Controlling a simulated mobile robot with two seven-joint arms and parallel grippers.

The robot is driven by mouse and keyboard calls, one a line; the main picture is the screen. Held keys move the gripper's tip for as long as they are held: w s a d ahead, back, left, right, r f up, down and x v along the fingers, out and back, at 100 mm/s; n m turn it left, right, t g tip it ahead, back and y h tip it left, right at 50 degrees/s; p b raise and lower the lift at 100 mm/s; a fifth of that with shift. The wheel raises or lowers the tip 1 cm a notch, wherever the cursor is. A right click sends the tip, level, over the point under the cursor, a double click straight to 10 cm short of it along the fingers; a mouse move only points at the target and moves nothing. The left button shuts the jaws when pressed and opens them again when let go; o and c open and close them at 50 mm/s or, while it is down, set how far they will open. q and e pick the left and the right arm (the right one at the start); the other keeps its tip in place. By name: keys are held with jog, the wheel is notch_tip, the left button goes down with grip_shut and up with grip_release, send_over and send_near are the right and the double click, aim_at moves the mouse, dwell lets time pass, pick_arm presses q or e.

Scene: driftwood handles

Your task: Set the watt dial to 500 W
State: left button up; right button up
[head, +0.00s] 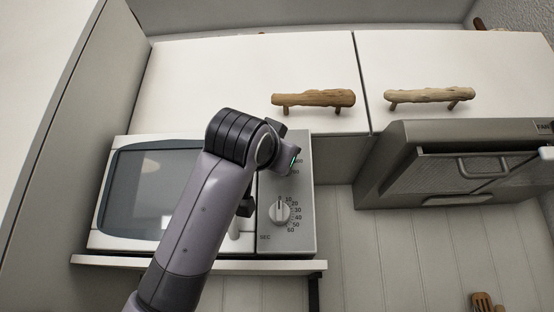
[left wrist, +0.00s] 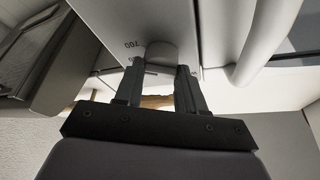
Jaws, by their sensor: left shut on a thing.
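The microwave (head: 108,215) stands on a shelf, its grey control panel (head: 300,225) on the right side. In the left wrist view the watt dial (left wrist: 161,52) is a grey knob between the two fingertips of my left gripper (left wrist: 159,72), which is shut on it. A printed 700 shows beside the knob; its pointer and setting cannot be made out. In the head view my left gripper (head: 288,150) covers the upper panel and hides the watt dial; a few scale numbers show at its right edge. My right gripper is in neither view.
The timer dial (head: 280,212) sits lower on the panel. A white door handle (head: 234,228) stands left of it, partly behind my arm. Cupboards with driftwood handles (head: 314,98) are above; a range hood (head: 450,165) is right.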

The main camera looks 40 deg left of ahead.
pick_arm(q)
jog(key=shift+d+n+g+y+b, duration=0.2)
jog(key=shift+n+y, duration=0.45)
jog(key=shift+n, duration=0.65)
jog(key=shift+a+n+g+y+b, duration=0.1)
jog(key=shift+n+g+y, duration=0.15)
jog(key=shift+n+y, duration=0.7)
jog(key=shift+d+n+g+y+b, duration=0.1)
jog(key=shift+n+g+y, duration=0.2)
jog(key=shift+n, duration=1.35)
jog(key=shift+a, duration=0.1)
jog(key=o, duration=1.1)
jog(key=shift+c, duration=0.2)
jog(key=b+v, duration=0.3)
jog(key=v, duration=0.4)
